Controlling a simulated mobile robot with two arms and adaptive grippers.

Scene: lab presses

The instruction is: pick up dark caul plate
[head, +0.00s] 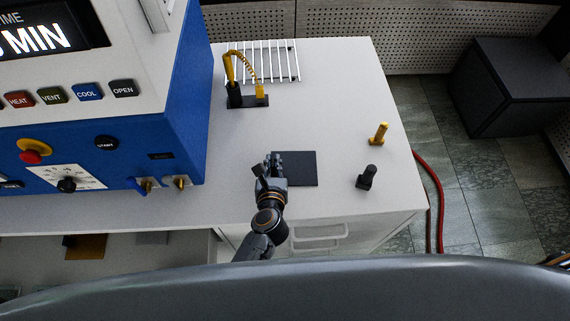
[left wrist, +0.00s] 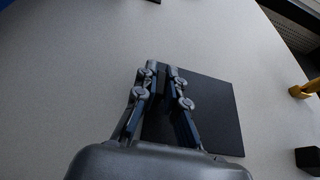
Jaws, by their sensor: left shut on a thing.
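The dark caul plate (head: 303,170) is a flat, dark square near the front of the white bench top. In the left wrist view the plate (left wrist: 215,110) shows beneath and to the right of the fingers. My left gripper (head: 275,160) is over the plate's left part, its fingers shut on the plate. In the left wrist view the gripper's fingers (left wrist: 162,74) are close together with a dark part between them; exactly where they grip is hidden. I cannot tell whether the plate is clear of the bench. My right gripper is not in view.
A blue and white press (head: 185,110) stands at left. Behind the plate are a white wire rack (head: 285,62) and a black base with yellow parts (head: 247,101). A yellow peg (head: 379,134) and a black knobbed object (head: 367,177) stand right. Bench (head: 330,110) between is clear.

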